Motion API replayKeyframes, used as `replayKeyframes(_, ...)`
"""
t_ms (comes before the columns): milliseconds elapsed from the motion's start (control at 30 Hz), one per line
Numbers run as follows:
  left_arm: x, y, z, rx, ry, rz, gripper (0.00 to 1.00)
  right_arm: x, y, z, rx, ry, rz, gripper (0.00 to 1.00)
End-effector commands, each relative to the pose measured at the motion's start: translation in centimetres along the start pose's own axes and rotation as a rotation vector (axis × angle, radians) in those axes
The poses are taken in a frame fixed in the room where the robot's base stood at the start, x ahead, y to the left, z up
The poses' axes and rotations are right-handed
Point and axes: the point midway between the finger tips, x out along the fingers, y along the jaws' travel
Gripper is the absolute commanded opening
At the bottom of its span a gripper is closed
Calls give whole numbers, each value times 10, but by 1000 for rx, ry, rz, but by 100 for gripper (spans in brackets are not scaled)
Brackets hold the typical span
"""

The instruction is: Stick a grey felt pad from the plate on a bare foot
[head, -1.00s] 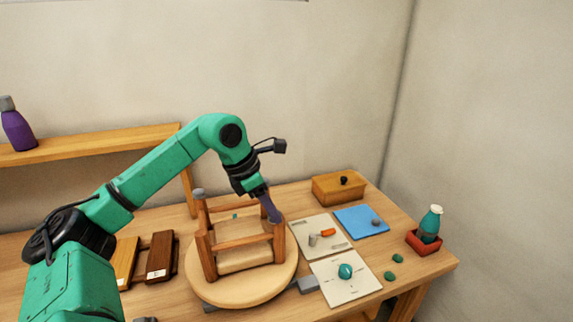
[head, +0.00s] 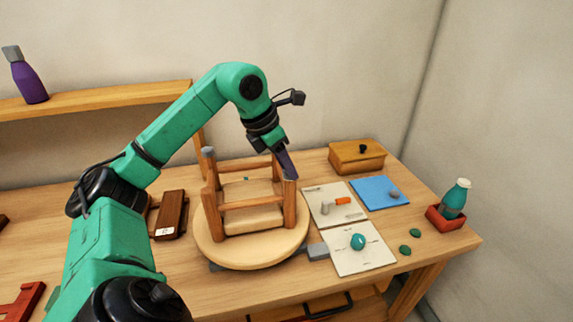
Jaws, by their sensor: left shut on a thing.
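A small wooden stool (head: 252,219) stands upside down on a round pale turntable (head: 258,258), legs pointing up. The back left foot (head: 207,151) has a grey cap like a felt pad. My left gripper (head: 289,170), with dark purple fingers, points down at the top of the front right leg (head: 289,207). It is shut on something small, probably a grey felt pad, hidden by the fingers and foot. I cannot tell whether it touches the foot. A grey felt pad (head: 394,194) lies on the blue plate (head: 372,187). My right gripper is not in view.
Right of the turntable lie a card with small parts (head: 318,192) and a white sheet (head: 350,264) with a teal knob. A wooden box (head: 357,157), a teal bottle (head: 456,199) in a red tray and green pebbles (head: 410,240) stand right. Dark wood blocks (head: 171,215) lie left.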

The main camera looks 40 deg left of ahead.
Motion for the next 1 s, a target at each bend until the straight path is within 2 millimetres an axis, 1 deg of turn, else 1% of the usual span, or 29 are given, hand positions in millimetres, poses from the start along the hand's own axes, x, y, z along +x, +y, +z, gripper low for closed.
replayKeyframes(300,-1,0,0,0,0,0,0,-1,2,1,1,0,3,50)
replayKeyframes(567,-1,1,3,0,1,1,0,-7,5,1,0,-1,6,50)
replayKeyframes(1000,3,1,1,0,1,1,0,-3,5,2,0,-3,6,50)
